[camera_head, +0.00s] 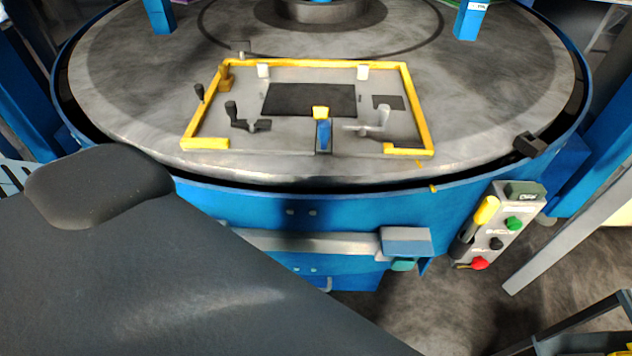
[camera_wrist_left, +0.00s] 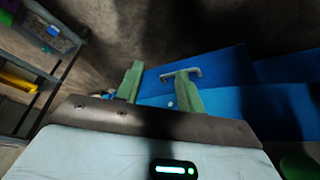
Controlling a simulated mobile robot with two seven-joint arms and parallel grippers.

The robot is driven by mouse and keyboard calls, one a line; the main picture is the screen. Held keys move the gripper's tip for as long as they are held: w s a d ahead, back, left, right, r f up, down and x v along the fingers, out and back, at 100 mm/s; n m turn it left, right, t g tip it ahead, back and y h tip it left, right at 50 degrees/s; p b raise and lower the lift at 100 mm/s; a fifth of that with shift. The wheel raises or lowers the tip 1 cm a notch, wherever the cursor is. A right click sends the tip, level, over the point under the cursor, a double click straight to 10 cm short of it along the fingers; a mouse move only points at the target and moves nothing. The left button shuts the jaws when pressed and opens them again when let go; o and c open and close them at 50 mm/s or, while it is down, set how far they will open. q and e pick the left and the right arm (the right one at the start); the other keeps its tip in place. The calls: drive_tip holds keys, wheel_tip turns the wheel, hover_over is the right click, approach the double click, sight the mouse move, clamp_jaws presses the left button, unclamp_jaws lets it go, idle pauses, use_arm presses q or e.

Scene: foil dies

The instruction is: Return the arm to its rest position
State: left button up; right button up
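My left arm's dark link (camera_head: 150,260) fills the lower left of the head view and covers part of the blue machine base. I cannot clearly make out the left gripper's fingers in the head view. In the left wrist view, my left gripper (camera_wrist_left: 158,92) has its two green fingers apart with nothing between them. Beyond the fingers is a blue panel with a grey handle (camera_wrist_left: 182,74); whether it touches a finger cannot be told. My right arm and gripper are not in view.
A round grey turntable (camera_head: 500,90) carries a yellow-edged die (camera_head: 428,115) with levers. A control box (camera_head: 500,225) with green, black and red buttons is at the right. A shelf rack (camera_wrist_left: 65,65) stands at the wrist view's left. Bare floor (camera_head: 420,315) shows below.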

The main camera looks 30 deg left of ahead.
use_arm(q)
drive_tip(key=shift+w+d+f+t+h+p, duration=0.25)
drive_tip(key=shift+w+t, duration=0.2)
drive_tip(key=shift+t, duration=0.3)
drive_tip(key=shift+w+d+f+t+h, duration=0.1)
drive_tip(key=shift+w+d+f+t, duration=0.1)
drive_tip(key=shift+w+f+t, duration=0.4)
drive_tip(key=shift+w+d+f+t+h+p, duration=0.1)
drive_tip(key=shift+w+d+t+h+p, duration=0.15)
drive_tip(key=shift+t, duration=0.6)
idle(0.6)
